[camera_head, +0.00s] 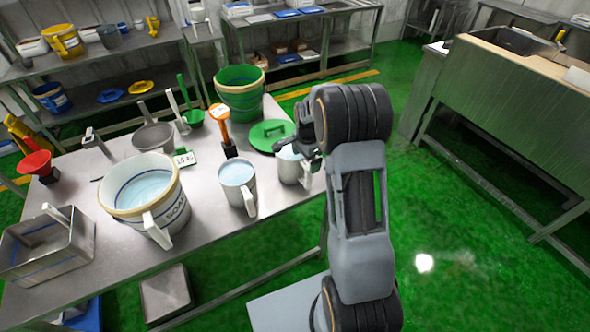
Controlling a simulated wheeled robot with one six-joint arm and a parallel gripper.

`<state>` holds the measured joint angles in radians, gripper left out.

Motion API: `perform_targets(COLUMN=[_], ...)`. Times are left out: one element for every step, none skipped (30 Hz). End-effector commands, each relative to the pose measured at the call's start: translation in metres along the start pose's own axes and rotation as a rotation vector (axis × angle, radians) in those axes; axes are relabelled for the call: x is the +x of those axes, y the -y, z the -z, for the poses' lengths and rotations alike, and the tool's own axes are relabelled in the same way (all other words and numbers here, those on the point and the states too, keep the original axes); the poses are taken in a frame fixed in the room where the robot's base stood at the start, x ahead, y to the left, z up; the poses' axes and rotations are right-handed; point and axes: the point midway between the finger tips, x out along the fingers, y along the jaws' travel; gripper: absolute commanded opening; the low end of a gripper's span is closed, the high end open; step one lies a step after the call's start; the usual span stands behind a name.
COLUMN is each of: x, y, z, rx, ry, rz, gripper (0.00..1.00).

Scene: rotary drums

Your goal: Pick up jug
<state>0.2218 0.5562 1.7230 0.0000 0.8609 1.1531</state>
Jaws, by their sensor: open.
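Two light grey jugs with pale blue liquid stand upright on the steel table. One jug (289,170) is near the table's right edge, its handle on the right. The other jug (236,192) stands to its left, its handle toward the front. My gripper (303,152) is open, close to the right jug, and overlaps the right part of its rim. I cannot tell whether it touches the jug or whether the jug's handle is between the fingers. My arm comes in from the right.
The steel table (215,243) also holds a large bucket of liquid (124,187), a green bucket (240,101), a green lid (262,137), an orange-handled tool (220,124) and a metal box (75,250). Green floor (445,220) lies clear right of my arm.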

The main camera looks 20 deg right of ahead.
Motion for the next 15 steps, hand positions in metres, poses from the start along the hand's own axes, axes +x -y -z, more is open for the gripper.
perform_targets(x=[0.005, 0.009, 0.014, 0.018, 0.022, 0.029, 0.032, 0.035, 0.039, 0.041, 0.043, 0.044, 0.045, 0.046, 0.046], y=[-0.001, -0.001, -0.001, -0.001, -0.001, -0.001, -0.001, -0.001, -0.001, -0.001, -0.001, 0.000, 0.000, 0.000, 0.000], z=[-0.001, -0.001, -0.001, -0.001, -0.001, -0.001, -0.001, -0.001, -0.001, -0.001, -0.001, -0.001, -0.001, -0.001, 0.000], rx=[0.000, 0.000, 0.000, -0.001, -0.001, -0.001, -0.001, -0.001, -0.001, -0.001, -0.001, -0.001, -0.001, -0.001, -0.001], ry=[0.002, 0.002, 0.003, 0.003, 0.003, 0.002, 0.002, 0.002, 0.002, 0.001, 0.001, 0.001, 0.001, 0.001, 0.000], rz=[-0.005, -0.005, -0.006, -0.006, -0.006, -0.005, -0.005, -0.004, -0.003, -0.003, -0.003, -0.002, -0.002, -0.001, -0.001], gripper=[0.99, 0.99, 0.99, 0.99, 0.99, 0.99, 0.99, 0.99, 0.99, 0.99, 0.99, 0.99, 0.99, 0.99, 0.99])
